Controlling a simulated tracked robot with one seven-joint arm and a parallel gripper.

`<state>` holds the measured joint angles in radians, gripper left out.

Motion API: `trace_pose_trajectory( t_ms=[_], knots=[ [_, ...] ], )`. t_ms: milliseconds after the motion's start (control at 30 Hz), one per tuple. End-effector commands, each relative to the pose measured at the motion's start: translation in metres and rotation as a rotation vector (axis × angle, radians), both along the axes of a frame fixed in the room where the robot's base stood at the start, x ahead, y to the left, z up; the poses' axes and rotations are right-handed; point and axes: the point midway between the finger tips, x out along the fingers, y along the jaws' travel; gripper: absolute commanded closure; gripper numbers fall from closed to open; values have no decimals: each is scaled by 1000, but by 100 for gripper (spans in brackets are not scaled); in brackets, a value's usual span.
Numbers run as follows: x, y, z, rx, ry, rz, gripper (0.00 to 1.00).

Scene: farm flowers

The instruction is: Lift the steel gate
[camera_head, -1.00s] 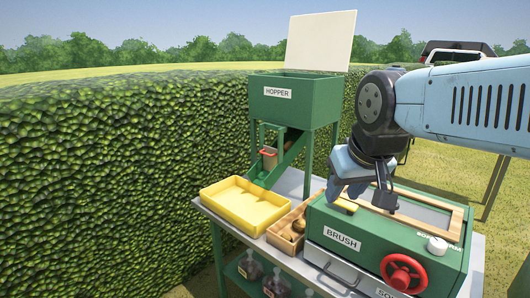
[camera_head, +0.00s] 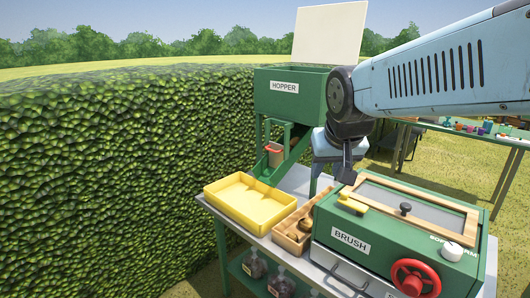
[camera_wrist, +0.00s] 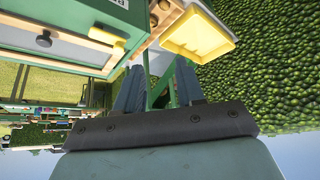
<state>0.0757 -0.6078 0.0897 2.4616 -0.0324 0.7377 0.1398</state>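The green hopper (camera_head: 292,100) stands on legs at the back of the table, with its pale lid raised. A green chute (camera_head: 281,160) slopes down from under it to the left. A small grey-beige piece with a red rim (camera_head: 275,155) sits at the chute. I cannot make out the steel gate for sure at this size. My gripper (camera_head: 336,178) points down to the right of the chute, behind the green box, apart from both. In the wrist view my gripper (camera_wrist: 158,78) has its two fingers apart with nothing between them; green hopper legs show beyond.
The green BRUSH box (camera_head: 395,235) with wooden frame, black knob and red wheel fills the table's right. A yellow tray (camera_head: 250,202) and a wooden box (camera_head: 290,238) lie left of it. A hedge (camera_head: 120,170) runs along the left.

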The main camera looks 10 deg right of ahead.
Motion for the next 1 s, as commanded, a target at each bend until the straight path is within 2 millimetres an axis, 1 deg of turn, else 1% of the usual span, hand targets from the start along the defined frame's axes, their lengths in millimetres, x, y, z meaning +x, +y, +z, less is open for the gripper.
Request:
trace_pose_trajectory(
  t_ms=[33,100,267,300,367,500,800,1000],
  knots=[
    [19,-1,-3,1,-9,-27,62],
    [43,-1,-7,6,-32,-59,62],
    [98,-2,-20,36,-89,-125,62],
    [112,-2,-24,48,-103,-139,62],
    [132,-2,-30,68,-124,-159,62],
    [177,-1,-48,131,-171,-202,62],
    [263,3,-94,336,-263,-280,62],
    [313,5,-128,513,-317,-344,62]
  ],
)
